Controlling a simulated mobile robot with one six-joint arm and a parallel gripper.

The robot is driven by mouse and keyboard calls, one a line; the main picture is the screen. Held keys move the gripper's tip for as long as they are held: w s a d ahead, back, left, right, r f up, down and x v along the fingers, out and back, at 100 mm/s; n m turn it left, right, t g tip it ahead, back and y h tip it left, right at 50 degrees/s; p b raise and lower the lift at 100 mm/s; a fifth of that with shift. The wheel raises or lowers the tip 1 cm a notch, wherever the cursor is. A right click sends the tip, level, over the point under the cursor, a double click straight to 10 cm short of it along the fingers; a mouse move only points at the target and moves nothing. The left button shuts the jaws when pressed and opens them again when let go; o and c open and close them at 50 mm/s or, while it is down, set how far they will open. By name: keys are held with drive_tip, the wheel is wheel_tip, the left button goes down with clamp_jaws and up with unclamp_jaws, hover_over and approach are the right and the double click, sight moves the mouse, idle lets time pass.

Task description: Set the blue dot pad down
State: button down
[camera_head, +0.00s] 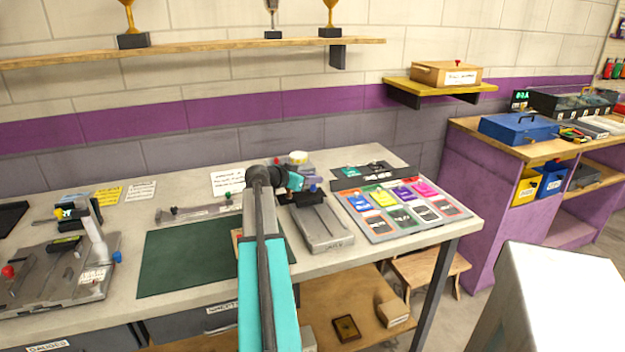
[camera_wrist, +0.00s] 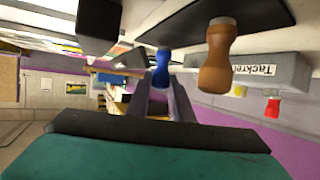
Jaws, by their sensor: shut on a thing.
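My gripper (camera_head: 303,184) is at the end of my teal and grey arm, over the back middle of the workbench. In the wrist view its two grey fingers (camera_wrist: 163,86) are shut on the blue dot pad (camera_wrist: 162,66), a small blue knobbed handle with a pale end. A bit of blue from it also shows just right of the gripper in the head view (camera_head: 313,188). Its lower end is mostly hidden, and I cannot tell whether it touches a surface. A brown wooden handle (camera_wrist: 217,58) stands close beside it in the wrist view.
A long grey block (camera_head: 321,228) lies below the gripper. A board of coloured cards (camera_head: 459,211) is to its right and a green mat (camera_head: 175,262) to its left. A grey fixture (camera_head: 60,280) stands at far left. A labelled grey block (camera_wrist: 285,72) shows in the wrist view.

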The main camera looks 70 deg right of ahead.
drive_tip(key=shift+f, duration=0.3)
drive_tip(key=shift+f, duration=0.1)
drive_tip(key=c, duration=1.6)
unclamp_jaws()
drive_tip(key=shift+o, duration=0.2)
drive_tip(key=b+v, duration=0.1)
drive_tip(key=v, duration=1.1)
drive_tip(key=shift+s, duration=0.15)
